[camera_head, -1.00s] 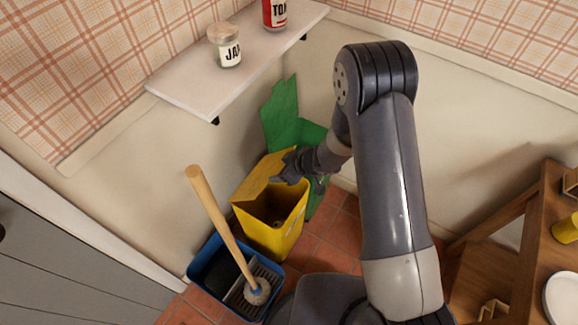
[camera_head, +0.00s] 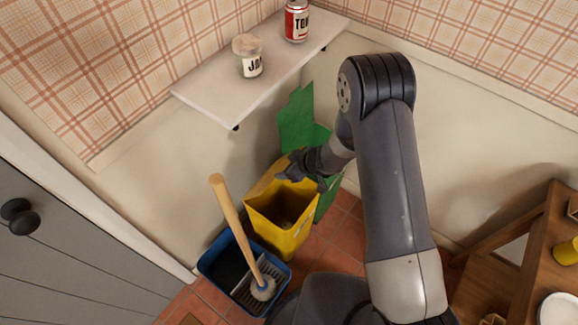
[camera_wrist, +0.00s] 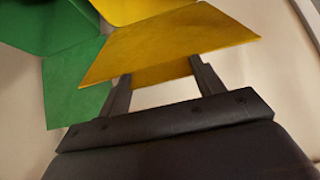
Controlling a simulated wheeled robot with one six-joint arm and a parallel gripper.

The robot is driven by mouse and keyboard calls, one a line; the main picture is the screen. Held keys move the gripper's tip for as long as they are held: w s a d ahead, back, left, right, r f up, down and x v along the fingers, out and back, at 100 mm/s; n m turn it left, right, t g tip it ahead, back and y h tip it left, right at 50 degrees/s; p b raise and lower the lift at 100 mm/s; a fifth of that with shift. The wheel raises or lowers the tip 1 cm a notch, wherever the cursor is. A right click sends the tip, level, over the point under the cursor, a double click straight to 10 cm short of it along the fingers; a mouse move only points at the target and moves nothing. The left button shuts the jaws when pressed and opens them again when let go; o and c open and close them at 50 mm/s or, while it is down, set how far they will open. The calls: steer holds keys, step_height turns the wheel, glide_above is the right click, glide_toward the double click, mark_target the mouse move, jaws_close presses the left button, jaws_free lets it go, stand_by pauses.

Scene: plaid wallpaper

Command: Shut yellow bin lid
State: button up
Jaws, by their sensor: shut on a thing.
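The yellow bin (camera_head: 280,239) stands on the floor with its dark inside showing from above. Its yellow lid (camera_head: 266,179) is open, tilted up at the bin's back edge. My gripper (camera_head: 288,170) is at the lid's upper right part, seen from behind and partly hidden by its own wrist. In the wrist view the lid (camera_wrist: 165,45) lies across my gripper (camera_wrist: 162,82), whose two fingers straddle its near edge and are shut on it.
A green bin with its lid (camera_head: 297,118) up stands behind the yellow one. A blue bucket (camera_head: 216,270) with a wooden-handled mop (camera_head: 226,210) stands in front left. A white shelf (camera_head: 215,95) with a jar (camera_head: 248,58) and a can (camera_head: 296,20) hangs above. A wooden rack (camera_head: 545,230) stands right.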

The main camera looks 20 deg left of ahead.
steer(key=o, duration=1.4)
steer(key=p+v, duration=0.1)
steer(key=v, duration=0.9)
steer(key=shift+s+d+r, duration=0.1)
steer(key=shift+d+r, duration=0.1)
steer(key=shift+r, duration=0.15)
steer(key=b+x, duration=0.1)
steer(key=x, duration=1)
steer(key=shift+d, duration=0.15)
steer(key=shift+r, duration=0.1)
